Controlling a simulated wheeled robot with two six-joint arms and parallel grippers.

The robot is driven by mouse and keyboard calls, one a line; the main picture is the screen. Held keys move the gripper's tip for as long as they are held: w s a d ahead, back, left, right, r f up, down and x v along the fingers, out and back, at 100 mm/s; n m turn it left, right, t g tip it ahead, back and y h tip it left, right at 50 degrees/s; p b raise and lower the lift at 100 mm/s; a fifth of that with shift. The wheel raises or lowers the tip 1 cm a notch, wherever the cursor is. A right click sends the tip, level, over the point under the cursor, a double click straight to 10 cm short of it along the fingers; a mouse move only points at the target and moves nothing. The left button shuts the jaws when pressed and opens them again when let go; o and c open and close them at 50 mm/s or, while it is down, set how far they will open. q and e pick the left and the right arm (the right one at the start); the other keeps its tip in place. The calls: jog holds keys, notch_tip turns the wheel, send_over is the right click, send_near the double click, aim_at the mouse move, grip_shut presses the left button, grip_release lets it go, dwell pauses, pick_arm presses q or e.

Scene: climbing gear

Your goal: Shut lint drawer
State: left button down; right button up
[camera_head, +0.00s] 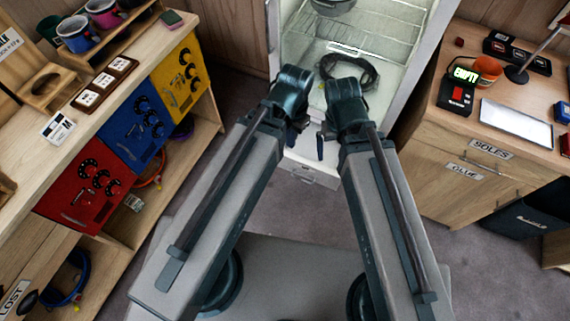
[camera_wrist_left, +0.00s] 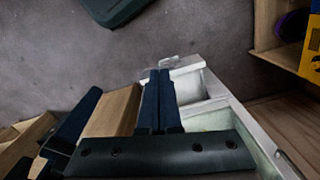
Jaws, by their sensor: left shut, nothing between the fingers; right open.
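The lint drawer (camera_head: 310,174) is the low white drawer at the foot of the open white cabinet (camera_head: 425,75). Its front carries a small handle or label. In the left wrist view the drawer front (camera_wrist_left: 186,66) stands out from the cabinet body, with a gap behind it. My left gripper (camera_head: 292,138) is shut and empty, above and close to the drawer; its fingers (camera_wrist_left: 160,86) overlap the drawer's edge in the wrist view. I cannot tell whether they touch. My right gripper (camera_head: 320,146) is open and empty just right of it, also near the drawer.
The cabinet holds wire shelves (camera_head: 375,42) and a black coiled cable (camera_head: 350,74). A wooden shelf unit with red, blue and yellow panels (camera_head: 142,125) stands left. A wooden cabinet (camera_head: 440,165) stands right. Grey floor (camera_head: 265,205) lies free in front of the drawer.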

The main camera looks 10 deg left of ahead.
pick_arm(q)
jog(key=w+a+f+m+t+h+b, duration=0.2)
jog(key=w+a+f+m+b, duration=0.25)
jog(key=f+b, duration=0.85)
jog(key=w+a+f+m+t+h+b, duration=0.1)
jog(key=w+a+f+m+h+b, duration=0.3)
jog(key=f+b, duration=0.85)
jog(key=w+a+f+m+t+b, duration=0.25)
jog(key=a+f+m+b, duration=0.4)
jog(key=f+b, duration=0.65)
jog(key=w+d+f+b, duration=0.5)
jog(key=w+f+b, duration=0.2)
jog(key=w+b, duration=0.1)
jog(key=shift+d+n+g+b, duration=0.15)
jog(key=shift+n+g+b, duration=0.2)
jog(key=shift+n, duration=0.05)
jog(key=w+d, duration=0.2)
jog(key=w, duration=0.7)
jog(key=w+d, duration=0.3)
jog(key=w, duration=0.6)
jog(key=shift+w, duration=0.4)
jog(key=shift+s, duration=0.15)
